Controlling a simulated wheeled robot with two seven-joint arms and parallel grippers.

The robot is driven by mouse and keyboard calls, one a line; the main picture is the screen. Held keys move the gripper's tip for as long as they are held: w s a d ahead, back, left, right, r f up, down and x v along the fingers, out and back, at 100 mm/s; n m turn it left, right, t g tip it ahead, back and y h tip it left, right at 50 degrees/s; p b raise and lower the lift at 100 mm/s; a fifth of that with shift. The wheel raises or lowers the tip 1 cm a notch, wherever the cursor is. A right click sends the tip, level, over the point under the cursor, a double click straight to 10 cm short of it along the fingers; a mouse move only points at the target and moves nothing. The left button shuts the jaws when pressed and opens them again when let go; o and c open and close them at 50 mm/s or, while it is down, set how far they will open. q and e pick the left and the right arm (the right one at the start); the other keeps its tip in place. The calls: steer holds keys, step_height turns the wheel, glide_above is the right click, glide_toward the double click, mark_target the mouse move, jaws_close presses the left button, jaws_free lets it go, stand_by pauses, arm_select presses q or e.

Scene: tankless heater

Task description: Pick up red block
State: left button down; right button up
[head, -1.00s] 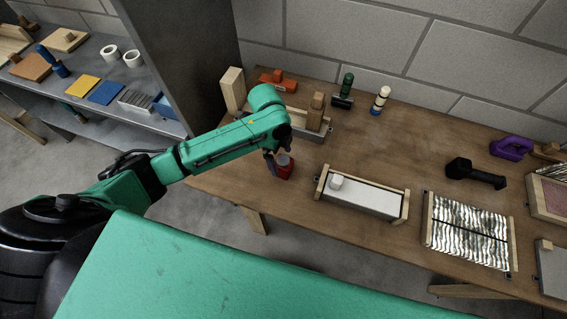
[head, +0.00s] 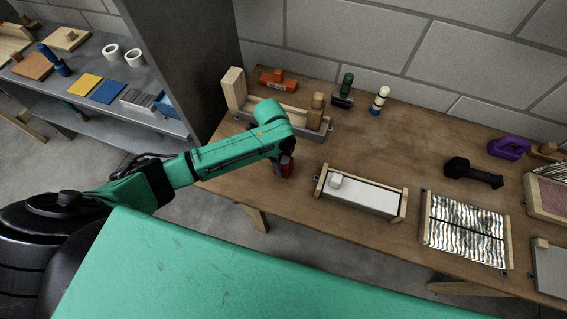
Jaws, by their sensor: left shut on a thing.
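The red block (head: 288,168) is at the front left part of the wooden table (head: 385,145), below the end of my left arm. Only part of it shows, because the arm and gripper cover the rest. My left gripper (head: 281,169) is at the block and shut on it; its fingers are mostly hidden under the wrist. I cannot tell whether the block touches the table. My right gripper is not in view.
A wooden-framed white tray (head: 368,196) stands close to the right of the block. An open wooden-sided box (head: 276,113) is behind the arm. A black dumbbell-like tool (head: 473,173) and a foil-covered panel (head: 467,228) are farther right. The table's middle is clear.

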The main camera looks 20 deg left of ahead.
arm_select(q)
step_height(320, 180, up, 20)
steer(key=b, duration=0.1)
steer(key=shift+b, duration=0.4)
